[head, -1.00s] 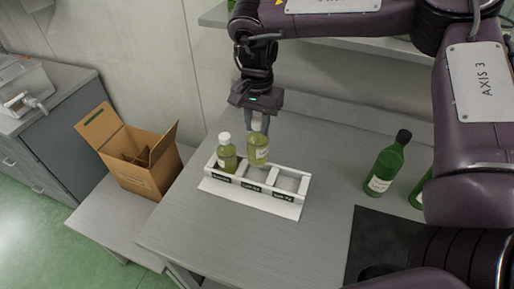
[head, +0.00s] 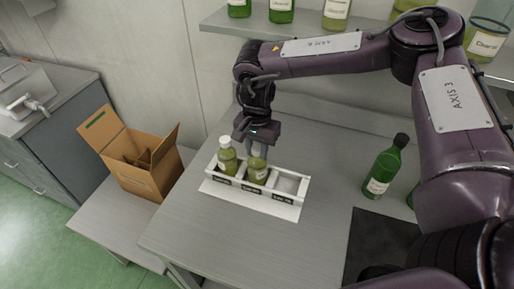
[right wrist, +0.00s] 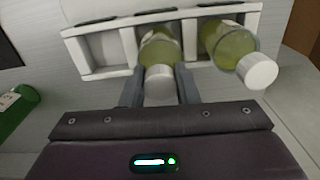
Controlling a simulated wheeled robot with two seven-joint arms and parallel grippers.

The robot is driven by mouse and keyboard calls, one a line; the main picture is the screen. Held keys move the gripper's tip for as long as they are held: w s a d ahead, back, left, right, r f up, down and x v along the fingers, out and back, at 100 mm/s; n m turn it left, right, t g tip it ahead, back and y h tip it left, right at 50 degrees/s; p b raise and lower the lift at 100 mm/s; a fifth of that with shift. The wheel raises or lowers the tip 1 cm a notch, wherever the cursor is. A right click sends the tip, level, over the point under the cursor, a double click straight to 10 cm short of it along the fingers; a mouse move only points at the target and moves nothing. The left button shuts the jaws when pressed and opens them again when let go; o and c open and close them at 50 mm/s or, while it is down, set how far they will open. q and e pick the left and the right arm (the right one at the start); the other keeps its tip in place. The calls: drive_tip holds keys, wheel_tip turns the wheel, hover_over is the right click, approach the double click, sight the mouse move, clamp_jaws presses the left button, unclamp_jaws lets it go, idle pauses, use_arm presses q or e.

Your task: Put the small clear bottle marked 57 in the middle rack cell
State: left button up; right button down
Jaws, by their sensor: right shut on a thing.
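A small clear bottle (head: 257,171) of green-yellow oil with a white cap stands in the middle cell of the white rack (head: 290,212). My right gripper (head: 257,150) is shut on its cap from above. In the right wrist view the bottle (right wrist: 158,52) sits between the rack's dividers, its cap (right wrist: 159,84) between the two fingers (right wrist: 158,88). Its number cannot be read. A similar bottle (head: 227,160) stands in the left cell; it also shows in the right wrist view (right wrist: 228,42). The right cell (head: 288,184) is empty. My left gripper is not in view.
A dark green bottle (head: 384,168) stands at the right of the table, near a dark mat (head: 385,245). An open cardboard box (head: 150,175) sits on a lower bench at left. A shelf (head: 285,30) with bottles runs along the back wall.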

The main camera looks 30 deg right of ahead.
drive_tip(key=c, duration=1.1)
unclamp_jaws()
wheel_tip(320, 180, up, 12)
drive_tip(key=shift+r+b, duration=0.15)
drive_tip(key=shift+b, duration=0.5)
